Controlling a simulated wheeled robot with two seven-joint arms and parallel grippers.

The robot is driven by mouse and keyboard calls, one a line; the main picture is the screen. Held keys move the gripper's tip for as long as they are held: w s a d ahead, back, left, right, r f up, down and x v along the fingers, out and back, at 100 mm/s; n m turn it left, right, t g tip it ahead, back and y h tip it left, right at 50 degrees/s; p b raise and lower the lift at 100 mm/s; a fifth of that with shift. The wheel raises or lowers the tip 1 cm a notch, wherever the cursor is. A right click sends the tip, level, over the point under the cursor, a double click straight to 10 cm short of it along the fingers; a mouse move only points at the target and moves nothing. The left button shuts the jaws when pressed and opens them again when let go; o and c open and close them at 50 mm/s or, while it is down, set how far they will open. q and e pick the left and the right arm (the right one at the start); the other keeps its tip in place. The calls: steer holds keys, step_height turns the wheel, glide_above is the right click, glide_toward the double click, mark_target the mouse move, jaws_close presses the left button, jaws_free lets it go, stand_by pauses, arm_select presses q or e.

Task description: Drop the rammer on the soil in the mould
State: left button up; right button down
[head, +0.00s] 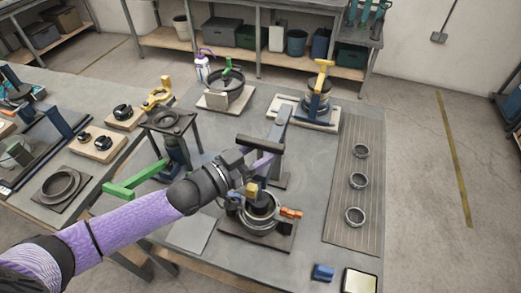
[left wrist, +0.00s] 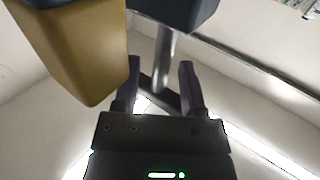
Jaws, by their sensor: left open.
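The mould (head: 262,222) is a metal ring on a dark square base at the near middle of the bench, with an orange part (head: 291,212) at its right. Inside its opening I see a dark block, seemingly the rammer (head: 259,197), with a yellow piece (head: 252,189) above it. The soil cannot be made out. A grey upright (head: 280,132) stands behind. My left gripper (head: 268,152) is open, above and behind the mould, beside this upright. In the left wrist view its fingers (left wrist: 160,85) stand apart, with a grey rod showing between them; whether it touches is unclear. My right gripper is not in view.
Three small rings (head: 357,181) sit on a ribbed mat at the right. A yellow-handled device (head: 318,95) and a round pan (head: 226,93) stand at the back. A blue block (head: 323,272) is at the front.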

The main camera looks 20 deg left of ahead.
arm_select(q)
steer(key=shift+w+d, duration=0.2)
steer(key=shift+w, duration=0.05)
jaws_close()
stand_by(1.4)
